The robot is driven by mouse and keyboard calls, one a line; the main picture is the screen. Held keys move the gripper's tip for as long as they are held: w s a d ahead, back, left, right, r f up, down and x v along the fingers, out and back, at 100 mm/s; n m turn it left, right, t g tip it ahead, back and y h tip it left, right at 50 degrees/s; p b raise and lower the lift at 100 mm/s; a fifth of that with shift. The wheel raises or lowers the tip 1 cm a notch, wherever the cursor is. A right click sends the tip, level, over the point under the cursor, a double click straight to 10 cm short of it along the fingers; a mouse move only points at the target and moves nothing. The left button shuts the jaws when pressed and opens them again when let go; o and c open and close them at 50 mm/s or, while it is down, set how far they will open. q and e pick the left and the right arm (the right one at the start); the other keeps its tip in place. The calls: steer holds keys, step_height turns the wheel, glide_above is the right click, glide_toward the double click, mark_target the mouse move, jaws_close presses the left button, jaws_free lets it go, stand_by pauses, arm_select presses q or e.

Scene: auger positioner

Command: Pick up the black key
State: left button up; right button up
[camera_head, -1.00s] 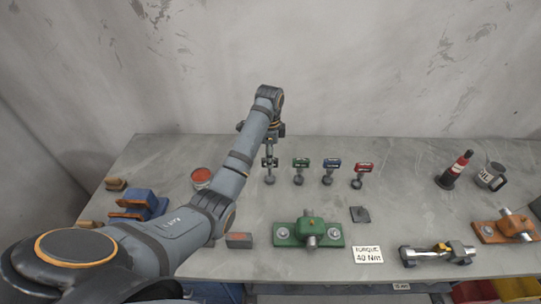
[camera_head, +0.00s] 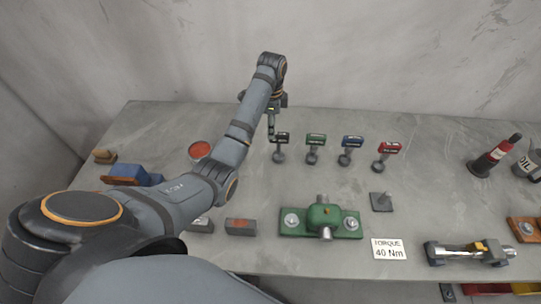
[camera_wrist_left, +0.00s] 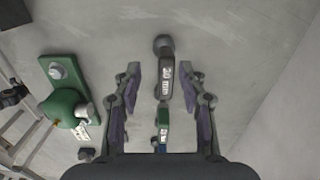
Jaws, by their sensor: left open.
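The black key (camera_head: 282,138) stands upright on the bench, leftmost in a row of similar keys with coloured heads. In the left wrist view it is the black piece marked "20 mm" (camera_wrist_left: 166,82), with a round end above it in the picture. My left gripper (camera_head: 271,128) is just beside and behind the black key's head in the head view. In the wrist view the fingers of my left gripper (camera_wrist_left: 160,76) are spread, one on each side of the key, with gaps between. My right gripper is out of view.
A green key (camera_head: 316,139), a blue key (camera_head: 352,141) and a red key (camera_head: 389,147) stand to the right. A green fixture (camera_head: 295,222) and a "torque 40 Nm" sign (camera_head: 388,249) lie nearer. A red-topped can (camera_head: 200,150) stands left of the arm.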

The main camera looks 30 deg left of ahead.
mark_target(279, 147)
arm_select(q)
steer(key=shift+w+d+f+b, duration=0.15)
steer(key=shift+f+b, duration=0.25)
steer(key=shift+f, duration=0.3)
steer(key=f+p, duration=0.1)
steer(key=f, duration=0.2)
steer(key=f+p, duration=0.1)
steer(key=f, duration=0.2)
steer(key=s+f+p, duration=0.1)
steer(key=f, duration=0.2)
steer(key=shift+d+f, duration=0.2)
steer(key=shift+d, duration=0.15)
steer(key=shift+a+f, duration=0.15)
steer(key=shift+f, duration=0.25)
steer(key=c, duration=0.8)
steer(key=shift+w+d, duration=0.1)
steer(key=shift+d, duration=0.15)
jaws_close()
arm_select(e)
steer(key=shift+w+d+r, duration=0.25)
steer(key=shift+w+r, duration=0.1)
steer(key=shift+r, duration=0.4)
